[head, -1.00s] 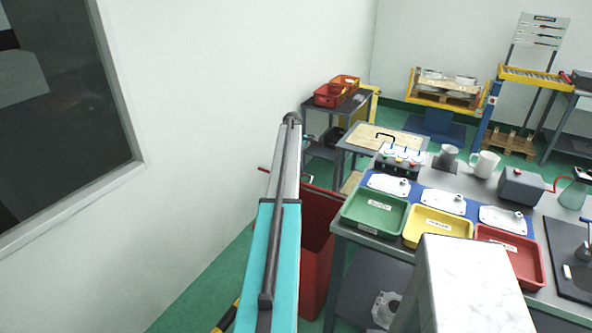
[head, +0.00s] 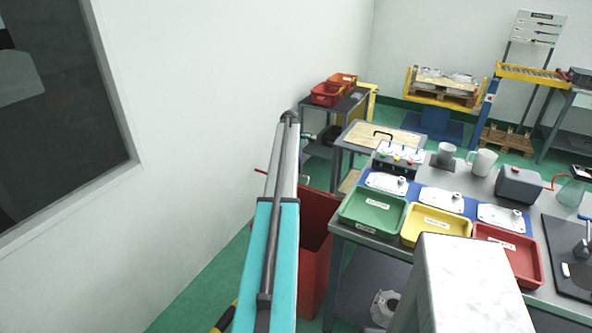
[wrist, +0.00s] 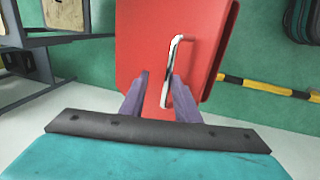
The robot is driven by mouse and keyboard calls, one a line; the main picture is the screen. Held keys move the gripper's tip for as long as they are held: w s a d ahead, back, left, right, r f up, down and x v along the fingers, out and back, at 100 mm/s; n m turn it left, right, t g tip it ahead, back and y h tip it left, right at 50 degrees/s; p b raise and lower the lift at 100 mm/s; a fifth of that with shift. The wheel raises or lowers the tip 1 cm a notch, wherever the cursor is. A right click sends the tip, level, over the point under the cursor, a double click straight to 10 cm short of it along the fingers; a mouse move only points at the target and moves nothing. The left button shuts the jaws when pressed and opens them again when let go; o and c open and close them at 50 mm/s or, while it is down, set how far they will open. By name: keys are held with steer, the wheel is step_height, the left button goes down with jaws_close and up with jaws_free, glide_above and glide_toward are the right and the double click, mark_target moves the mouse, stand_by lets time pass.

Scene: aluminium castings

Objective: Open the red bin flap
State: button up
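The red bin (head: 314,275) stands on the floor left of the workbench in the head view, partly hidden behind my arm. In the wrist view, its red flap (wrist: 205,45) fills the upper middle and carries a pale metal loop handle (wrist: 172,75). My gripper (wrist: 161,76) points at the flap with its two fingers apart. The handle shows between the fingers, closer to the right one; I cannot tell whether they touch. My fingertips are hidden in the head view. How far the flap is tilted is unclear.
The grey workbench (head: 345,233) is close on the bin's right, with green (head: 373,213), yellow (head: 436,225) and red (head: 507,253) trays on it. A white wall (head: 215,130) rises at left.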

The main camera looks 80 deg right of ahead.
step_height(320, 180, up, 13)
steer(key=a+b, duration=0.2)
steer(key=b, duration=0.1)
steer(key=shift+w+a, duration=0.25)
steer(key=shift+w, duration=0.05)
stand_by(0.6)
